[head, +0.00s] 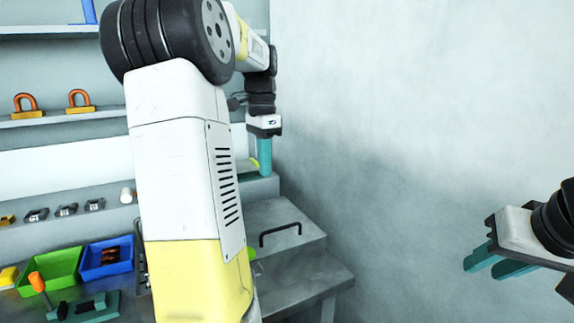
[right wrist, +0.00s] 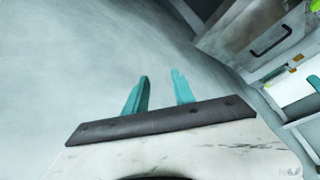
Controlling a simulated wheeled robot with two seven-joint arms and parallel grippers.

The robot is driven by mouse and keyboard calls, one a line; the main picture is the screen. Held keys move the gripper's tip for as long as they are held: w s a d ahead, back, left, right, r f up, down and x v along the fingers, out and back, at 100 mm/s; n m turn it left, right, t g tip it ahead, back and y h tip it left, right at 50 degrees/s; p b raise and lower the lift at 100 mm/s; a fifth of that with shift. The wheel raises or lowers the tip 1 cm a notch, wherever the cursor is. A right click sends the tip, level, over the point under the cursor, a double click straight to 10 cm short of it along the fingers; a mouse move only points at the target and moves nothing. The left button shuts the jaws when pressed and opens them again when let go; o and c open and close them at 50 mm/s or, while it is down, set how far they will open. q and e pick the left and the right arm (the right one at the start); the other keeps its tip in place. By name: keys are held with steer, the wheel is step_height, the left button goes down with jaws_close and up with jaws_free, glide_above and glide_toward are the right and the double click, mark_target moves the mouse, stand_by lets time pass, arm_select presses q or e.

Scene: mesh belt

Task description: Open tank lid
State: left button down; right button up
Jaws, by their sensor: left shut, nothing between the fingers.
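The tank is a grey metal box with a flat lid (head: 268,217) carrying a black bar handle (head: 280,233). It stands low by the wall, right of centre in the head view, and the lid appears to lie flat. The handle also shows at the upper right of the right wrist view (right wrist: 271,40). My left gripper (head: 265,172) points down with its teal fingers together, above and behind the lid, with nothing visible in it. My right gripper (head: 490,272) is at the far right, apart from the tank, its fingers spread and empty; they also show in the right wrist view (right wrist: 162,90).
My left arm hides the middle of the head view. At left are a green bin (head: 50,272), a blue bin (head: 107,258), an orange-handled tool (head: 37,283) and shelves with padlock-like parts (head: 80,101). The grey wall (head: 420,100) at right is bare.

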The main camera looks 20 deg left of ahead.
stand_by(0.3)
steer(key=shift+w, duration=0.1)
steer(key=c, duration=0.6)
steer(key=shift+w+a+n, duration=0.25)
steer(key=shift+n, duration=0.45)
jaws_close()
steer(key=m+g+y, duration=0.1)
steer(key=m+y, duration=0.2)
steer(key=m, duration=2.5)
glide_toward(279, 240)
steer(key=x, duration=0.5)
steer(key=shift+f, duration=0.1)
